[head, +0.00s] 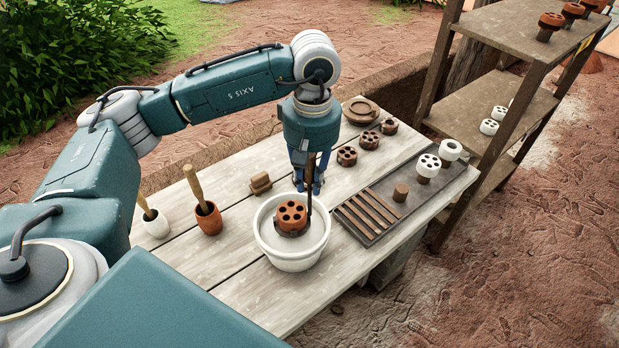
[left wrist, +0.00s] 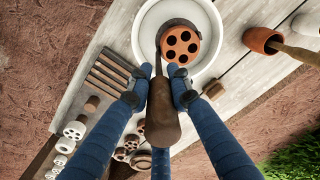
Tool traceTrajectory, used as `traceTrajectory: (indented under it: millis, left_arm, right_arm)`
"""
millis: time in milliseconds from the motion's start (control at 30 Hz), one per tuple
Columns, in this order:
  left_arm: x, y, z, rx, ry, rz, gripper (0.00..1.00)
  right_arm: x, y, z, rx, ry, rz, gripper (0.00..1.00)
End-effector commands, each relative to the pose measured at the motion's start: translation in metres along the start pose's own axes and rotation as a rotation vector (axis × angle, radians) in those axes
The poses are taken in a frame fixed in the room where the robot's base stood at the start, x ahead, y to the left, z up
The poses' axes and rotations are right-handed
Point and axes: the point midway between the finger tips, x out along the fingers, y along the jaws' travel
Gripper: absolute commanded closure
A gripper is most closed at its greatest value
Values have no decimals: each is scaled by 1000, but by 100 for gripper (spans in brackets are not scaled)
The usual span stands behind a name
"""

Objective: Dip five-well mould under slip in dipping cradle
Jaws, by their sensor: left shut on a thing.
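The five-well mould (head: 291,214) is terracotta orange and sits upright, wells up, in the brown dipping cradle (head: 308,207). Both are inside the rim of the white slip tub (head: 292,264). The mould's top and wells show orange above the pale slip; its underside is hidden, so I cannot tell how deep it sits. The left wrist view also shows the mould (left wrist: 180,45) over the tub. My left gripper (head: 310,184) is above the tub's back side, shut on the cradle's thick brown handle (left wrist: 162,118). My right gripper is not in view.
A terracotta pot (head: 209,219) and a white pot (head: 154,224), each with a wooden-handled tool, stand left. A slatted tray (head: 372,232) with pale moulds is at the right. Brown moulds (head: 369,140) stand behind. A shelf rack (head: 500,105) rises at the far right.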

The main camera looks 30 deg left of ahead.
Motion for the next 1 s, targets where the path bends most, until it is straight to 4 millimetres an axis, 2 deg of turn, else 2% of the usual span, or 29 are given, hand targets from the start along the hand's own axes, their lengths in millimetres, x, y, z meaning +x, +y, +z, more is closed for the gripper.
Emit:
traceTrajectory:
  millis: [1000]
  left_arm:
    - [51, 2, 0, 0, 1, 2, 100]
  right_arm:
    - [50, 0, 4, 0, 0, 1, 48]
